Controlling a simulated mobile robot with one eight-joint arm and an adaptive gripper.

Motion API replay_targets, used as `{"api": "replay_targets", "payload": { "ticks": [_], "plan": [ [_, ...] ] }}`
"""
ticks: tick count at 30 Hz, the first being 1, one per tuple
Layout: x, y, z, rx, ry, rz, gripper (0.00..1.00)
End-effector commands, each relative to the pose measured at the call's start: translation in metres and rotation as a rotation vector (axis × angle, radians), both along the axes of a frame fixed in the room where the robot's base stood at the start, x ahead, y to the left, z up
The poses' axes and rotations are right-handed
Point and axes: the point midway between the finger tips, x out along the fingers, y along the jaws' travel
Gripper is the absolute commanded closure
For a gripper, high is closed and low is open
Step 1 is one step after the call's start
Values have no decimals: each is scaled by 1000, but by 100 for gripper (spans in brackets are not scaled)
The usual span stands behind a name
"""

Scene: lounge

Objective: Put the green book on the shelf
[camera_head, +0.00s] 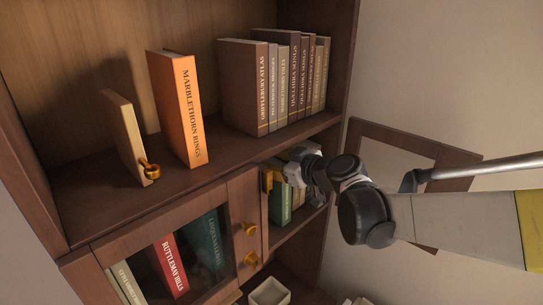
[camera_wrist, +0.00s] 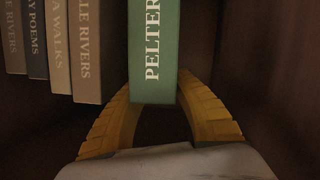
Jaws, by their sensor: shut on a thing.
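The green book (camera_head: 281,204) is in the lower open compartment of the wooden bookcase, partly hidden by my arm. Its spine, reading "PELTER", faces the wrist camera, where the green book (camera_wrist: 153,50) stands between my yellow fingers. My gripper (camera_wrist: 155,90) is shut on the lower part of it. In the head view only part of my gripper (camera_head: 268,181) shows beside the book. I cannot tell whether the book's bottom touches the shelf board.
Several tan and dark books (camera_wrist: 60,50) stand to the left of the green book, with a gap between. A dark side wall (camera_wrist: 255,60) is close on the right. The upper shelf holds an orange book (camera_head: 178,108) and a row of brown books (camera_head: 245,88). A glass-door cabinet (camera_head: 222,218) adjoins the compartment.

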Motion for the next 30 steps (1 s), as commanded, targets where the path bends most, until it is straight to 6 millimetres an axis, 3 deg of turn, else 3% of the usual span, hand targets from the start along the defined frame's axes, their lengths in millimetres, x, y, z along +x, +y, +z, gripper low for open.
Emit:
{"api": "replay_targets", "payload": {
  "ticks": [6,7,9,20,30],
  "plan": [
    [0,0,-2,1,-1,0,100],
    [0,0,-2,0,0,0,64],
    [0,0,-2,0,0,0,48],
    [-1,-1,1,0,0,0,48],
    [-46,-46,19,1,0,-3,48]
  ]
}}
